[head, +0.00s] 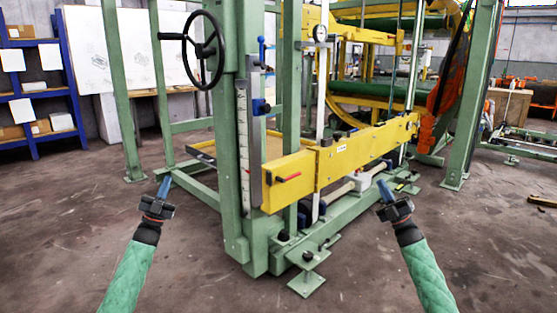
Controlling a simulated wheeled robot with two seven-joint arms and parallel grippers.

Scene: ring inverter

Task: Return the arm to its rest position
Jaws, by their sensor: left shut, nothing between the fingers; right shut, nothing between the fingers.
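My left gripper (163,188) is at the left of the head view, raised above the bare floor, with its blue fingers shut and empty. My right gripper (385,190) is at the right, also raised, with its blue fingers shut and empty. Both arms come up from the bottom edge in green sleeves. The green machine frame (228,150) stands between and beyond the grippers. The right gripper overlaps the machine's base in the picture; I cannot tell the exact gap.
A yellow beam (340,158) runs along the machine front. A black handwheel (203,50) sits at its upper left. A footplate (306,284) juts out low at the front. A blue shelf (40,95) stands far left. The floor at left and lower right is clear.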

